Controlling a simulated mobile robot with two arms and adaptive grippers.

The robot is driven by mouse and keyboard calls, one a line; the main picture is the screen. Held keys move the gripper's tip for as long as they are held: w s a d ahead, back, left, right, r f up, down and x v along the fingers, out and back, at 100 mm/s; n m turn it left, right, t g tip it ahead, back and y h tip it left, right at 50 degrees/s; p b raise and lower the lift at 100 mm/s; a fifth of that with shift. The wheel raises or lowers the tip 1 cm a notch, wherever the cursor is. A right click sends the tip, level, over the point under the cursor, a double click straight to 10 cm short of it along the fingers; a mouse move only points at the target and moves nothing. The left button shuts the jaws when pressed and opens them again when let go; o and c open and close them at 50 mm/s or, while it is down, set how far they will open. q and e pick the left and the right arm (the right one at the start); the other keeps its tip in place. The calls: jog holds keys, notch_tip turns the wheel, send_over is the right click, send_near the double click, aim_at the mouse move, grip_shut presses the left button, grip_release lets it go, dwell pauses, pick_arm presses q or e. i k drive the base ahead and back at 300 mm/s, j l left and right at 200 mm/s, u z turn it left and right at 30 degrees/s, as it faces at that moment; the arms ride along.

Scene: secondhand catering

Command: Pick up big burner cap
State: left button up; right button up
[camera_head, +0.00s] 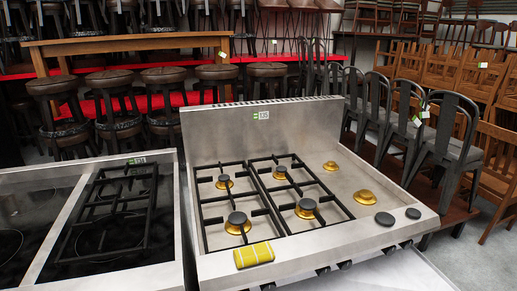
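Two loose dark round burner caps lie flat on the front right of the steel stove top (330,235). The left one (384,218) looks slightly bigger than the right one (413,213), and they lie apart. Two brass burners without caps are behind them, one near (365,197) and one farther back (331,165). Several other brass burners under the black grates carry dark caps, such as the front left cap (237,218) and the front right cap (307,204). Neither of my grippers is in view.
A yellow striped sponge (254,254) lies on the stove's front edge. Black grates (268,213) cover the left and middle burners. A raised backsplash (260,128) stands behind. Another cooktop (108,215) is at left; chairs (450,135) stand at right.

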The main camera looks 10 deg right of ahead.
aim_at(385, 219)
jog(key=k+j+z, duration=0.1)
jog(key=z, duration=1.3)
